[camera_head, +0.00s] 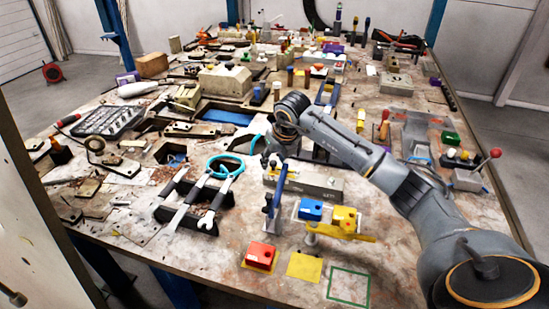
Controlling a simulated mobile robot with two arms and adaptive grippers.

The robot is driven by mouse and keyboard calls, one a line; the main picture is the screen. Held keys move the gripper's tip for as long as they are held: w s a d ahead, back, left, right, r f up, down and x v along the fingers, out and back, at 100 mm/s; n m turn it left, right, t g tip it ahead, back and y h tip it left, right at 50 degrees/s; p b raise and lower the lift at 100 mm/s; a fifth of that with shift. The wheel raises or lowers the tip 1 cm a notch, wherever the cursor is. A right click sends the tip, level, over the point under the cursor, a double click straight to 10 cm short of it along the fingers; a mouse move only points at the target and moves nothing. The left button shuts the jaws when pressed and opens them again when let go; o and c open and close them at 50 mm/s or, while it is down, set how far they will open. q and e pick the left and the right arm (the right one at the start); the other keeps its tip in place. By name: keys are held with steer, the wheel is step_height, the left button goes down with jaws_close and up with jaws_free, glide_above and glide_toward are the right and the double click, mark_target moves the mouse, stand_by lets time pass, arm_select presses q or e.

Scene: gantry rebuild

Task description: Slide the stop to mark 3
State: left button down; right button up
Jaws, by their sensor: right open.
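My right arm comes in from the lower right and bends down at the middle of the table. My right gripper (274,160) points down there, open, just behind a long grey block (312,184) with a small yellow patch at its left end. I cannot tell if its fingers touch anything. I cannot make out for certain which part is the stop. Numbered marks are too small to read, so mark 3 is not identified. My arm hides part of the table behind and to the right of the gripper. My left gripper is out of view.
In front are a blue upright lever (275,195), a blue block (311,209), a yellow block (345,218) and a red block (261,254). A rack with wrenches (190,208) stands left. The crowded table (215,268) has bare room at its front edge.

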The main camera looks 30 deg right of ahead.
jaws_close()
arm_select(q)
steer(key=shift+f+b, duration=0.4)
arm_select(e)
steer(key=shift+s+d, duration=0.1)
steer(key=shift+d, duration=0.05)
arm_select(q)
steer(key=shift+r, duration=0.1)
arm_select(e)
jaws_free()
